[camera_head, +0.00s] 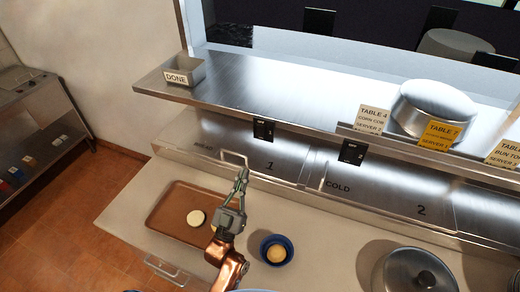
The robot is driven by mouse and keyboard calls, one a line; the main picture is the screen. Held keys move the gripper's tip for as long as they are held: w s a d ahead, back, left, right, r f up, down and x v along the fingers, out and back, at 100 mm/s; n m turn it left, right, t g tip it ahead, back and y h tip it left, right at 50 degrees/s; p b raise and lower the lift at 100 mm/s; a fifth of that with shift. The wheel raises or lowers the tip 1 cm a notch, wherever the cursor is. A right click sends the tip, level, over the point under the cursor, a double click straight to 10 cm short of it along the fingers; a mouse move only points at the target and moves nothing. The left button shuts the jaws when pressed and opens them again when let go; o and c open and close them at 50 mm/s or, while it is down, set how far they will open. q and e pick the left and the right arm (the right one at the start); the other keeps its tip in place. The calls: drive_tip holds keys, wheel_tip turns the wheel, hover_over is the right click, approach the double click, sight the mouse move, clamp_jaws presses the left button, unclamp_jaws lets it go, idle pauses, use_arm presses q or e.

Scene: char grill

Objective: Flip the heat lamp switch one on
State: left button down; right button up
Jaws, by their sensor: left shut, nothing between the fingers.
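Two small black switches are on the front edge of the steel shelf. One switch (263,129) is above the panel marked 1, and the other switch (352,152) is to its right, above the panel marked COLD and 2. My left gripper (242,173) is shut and empty. It points up toward the panel marked 1, below and left of the first switch and apart from it in the picture. The switch levers are too small to read as on or off. My right gripper is not in view.
A brown tray (166,226) with a pale round item and a blue bowl (266,237) flank my left arm. A DONE box (184,74), a steel pot (432,103) and order tickets (372,118) are on the shelf. A lidded pan (405,272) is at lower right.

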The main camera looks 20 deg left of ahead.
use_arm(q)
wheel_tip(320, 180, down, 2)
drive_tip(key=shift+a+f+b, duration=0.1)
drive_tip(key=shift+b, duration=0.5)
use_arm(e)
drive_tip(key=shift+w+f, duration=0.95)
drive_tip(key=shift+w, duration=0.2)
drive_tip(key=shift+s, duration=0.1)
use_arm(q)
drive_tip(key=p, duration=0.2)
approach(260, 133)
wheel_tip(260, 133, up, 4)
drive_tip(key=w, duration=0.3)
drive_tip(key=shift+w+f, duration=0.1)
drive_tip(key=shift+w, duration=0.15)
drive_tip(key=shift+w+a+f, duration=0.1)
drive_tip(key=shift+w+f, duration=0.05)
drive_tip(key=shift+w, duration=0.35)
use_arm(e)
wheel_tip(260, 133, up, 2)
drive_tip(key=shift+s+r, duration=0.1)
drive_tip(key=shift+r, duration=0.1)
